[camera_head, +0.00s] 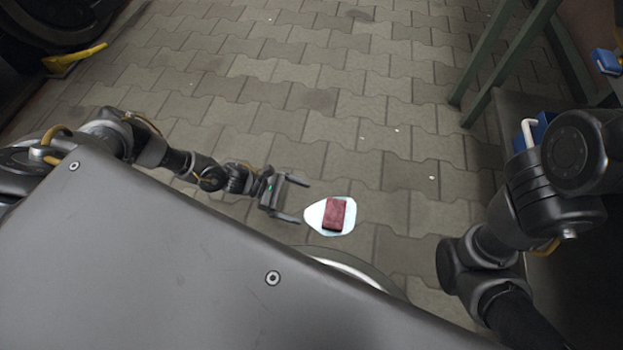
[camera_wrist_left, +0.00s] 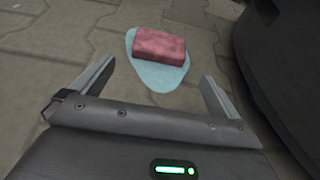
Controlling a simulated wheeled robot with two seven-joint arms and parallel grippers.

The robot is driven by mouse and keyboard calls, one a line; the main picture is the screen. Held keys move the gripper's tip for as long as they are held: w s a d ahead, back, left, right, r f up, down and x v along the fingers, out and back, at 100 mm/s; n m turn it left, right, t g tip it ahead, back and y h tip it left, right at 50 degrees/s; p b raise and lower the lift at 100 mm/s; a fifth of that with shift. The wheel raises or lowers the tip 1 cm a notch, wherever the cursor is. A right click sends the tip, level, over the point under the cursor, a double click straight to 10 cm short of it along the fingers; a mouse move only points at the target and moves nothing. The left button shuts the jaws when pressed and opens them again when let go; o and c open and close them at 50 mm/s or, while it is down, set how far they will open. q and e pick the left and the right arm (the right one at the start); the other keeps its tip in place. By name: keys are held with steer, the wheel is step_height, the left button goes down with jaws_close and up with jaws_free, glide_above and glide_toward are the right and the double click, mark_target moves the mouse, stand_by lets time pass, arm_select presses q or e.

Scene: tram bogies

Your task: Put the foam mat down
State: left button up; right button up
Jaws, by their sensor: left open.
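In the left wrist view the block (camera_wrist_left: 158,46) rests flat on the light blue sheet (camera_wrist_left: 155,76), just beyond the fingertips. My left gripper (camera_head: 304,202) is open and empty, with its fingers apart and pointing toward the block without touching it. It also shows in the left wrist view (camera_wrist_left: 160,72). My right arm is at the right of the head view, but its gripper is out of sight.
A green metal frame (camera_head: 500,62) stands at the upper right, with a blue container (camera_head: 541,128) near it. A yellow object (camera_head: 74,59) lies at the upper left beside a dark wheel-like part. The paved floor (camera_head: 270,80) ahead is mostly clear.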

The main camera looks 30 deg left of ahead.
arm_select(q)
steer(key=shift+s+a+r, duration=0.15)
steer(key=shift+a+r, duration=0.15)
steer(key=shift+a, duration=0.35)
